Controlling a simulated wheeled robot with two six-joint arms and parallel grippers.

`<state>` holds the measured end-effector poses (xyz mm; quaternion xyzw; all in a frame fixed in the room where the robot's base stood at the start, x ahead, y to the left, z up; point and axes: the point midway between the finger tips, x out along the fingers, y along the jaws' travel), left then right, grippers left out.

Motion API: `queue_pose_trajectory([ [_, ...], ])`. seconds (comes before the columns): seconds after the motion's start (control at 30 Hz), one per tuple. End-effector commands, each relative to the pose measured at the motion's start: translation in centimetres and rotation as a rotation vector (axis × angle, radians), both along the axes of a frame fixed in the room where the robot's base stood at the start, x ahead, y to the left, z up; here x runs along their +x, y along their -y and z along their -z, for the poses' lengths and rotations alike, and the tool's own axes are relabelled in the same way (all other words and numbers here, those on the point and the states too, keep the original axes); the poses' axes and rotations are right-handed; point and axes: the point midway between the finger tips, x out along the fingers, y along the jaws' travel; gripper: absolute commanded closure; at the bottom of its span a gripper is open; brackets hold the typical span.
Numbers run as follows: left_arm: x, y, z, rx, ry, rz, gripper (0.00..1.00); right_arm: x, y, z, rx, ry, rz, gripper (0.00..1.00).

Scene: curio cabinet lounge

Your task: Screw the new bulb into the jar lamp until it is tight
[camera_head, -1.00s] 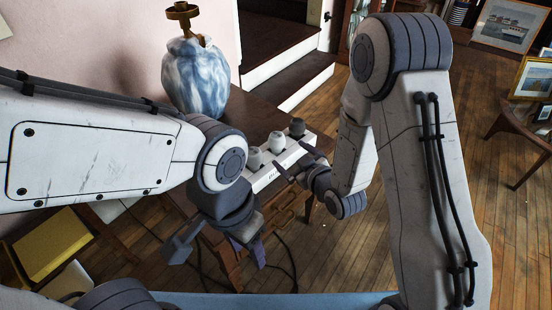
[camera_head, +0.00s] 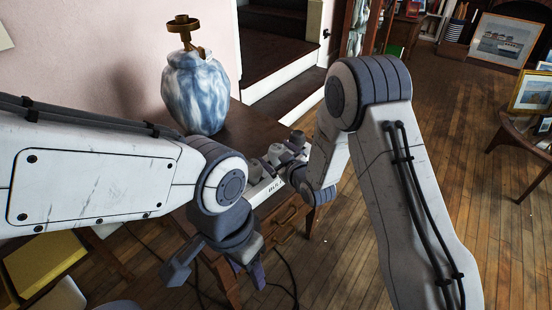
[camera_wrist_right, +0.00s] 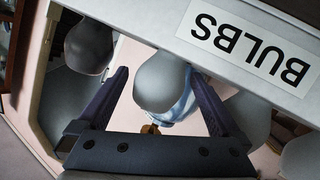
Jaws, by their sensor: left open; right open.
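The jar lamp (camera_head: 196,92), a blue-and-white marbled vase, stands at the back left of a dark wooden table; its brass socket (camera_head: 182,24) on top looks empty. A white bulb rack (camera_head: 262,194) sits at the table's right front edge with several bulbs. In the right wrist view a pale bulb (camera_wrist_right: 161,84) lies between the spread fingers of my right gripper (camera_wrist_right: 158,76); no clear grip shows. In the head view the right gripper (camera_head: 289,166) is at the rack, partly hiding the bulbs. My left gripper (camera_head: 214,270) is open and empty, low in front of the table.
The wooden table (camera_head: 225,122) has a drawer with a brass handle (camera_head: 287,224). The rack's BULBS label (camera_wrist_right: 250,42) shows in the wrist view. Cables hang below. Carpeted steps (camera_head: 285,60) rise behind. Wooden floor is open at right, with a chair (camera_head: 520,140) and framed pictures.

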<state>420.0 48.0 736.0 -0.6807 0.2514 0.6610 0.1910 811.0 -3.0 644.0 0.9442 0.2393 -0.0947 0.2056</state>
Motion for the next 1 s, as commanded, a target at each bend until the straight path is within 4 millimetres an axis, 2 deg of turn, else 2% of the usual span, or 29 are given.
queue_pose_trajectory([
  [0.17, 0.0, 0.0, 0.0, 0.0, 0.0, 0.0, 0.5, 0.0, 0.0, 0.0, 0.0, -0.001, 0.0, 0.0],
  [0.2, 0.0, 0.0, 0.0, 0.0, 0.0, 0.0, 0.5, 0.0, 0.0, 0.0, 0.0, -0.001, 0.0, 0.04],
  [0.37, 0.0, 0.0, 0.0, 0.0, 0.0, 0.0, 0.5, 0.0, 0.0, 0.0, 0.0, -0.001, 0.0, 0.65],
  [0.4, 0.0, 0.0, 0.0, 0.0, 0.0, 0.0, 0.5, 0.0, 0.0, 0.0, 0.0, -0.001, 0.0, 0.8],
  [0.43, 0.0, 0.0, 0.0, 0.0, 0.0, 0.0, 0.5, 0.0, 0.0, 0.0, 0.0, 0.0, 0.0, 0.84],
  [0.77, 0.0, 0.0, -0.2, 0.0, 0.0, 0.0, 0.5, 0.0, 0.0, -0.6, 0.0, 0.0, 0.0, 0.84],
  [0.87, 0.0, 0.0, -0.6, 0.0, 0.0, 0.0, 0.5, 0.1, 0.0, -1.5, 0.0, 0.002, 0.0, 0.84],
  [1.0, 0.0, 0.0, -1.4, 0.0, 0.0, 0.0, 0.5, 0.1, 0.0, -3.8, 0.001, 0.004, 0.0, 0.84],
])
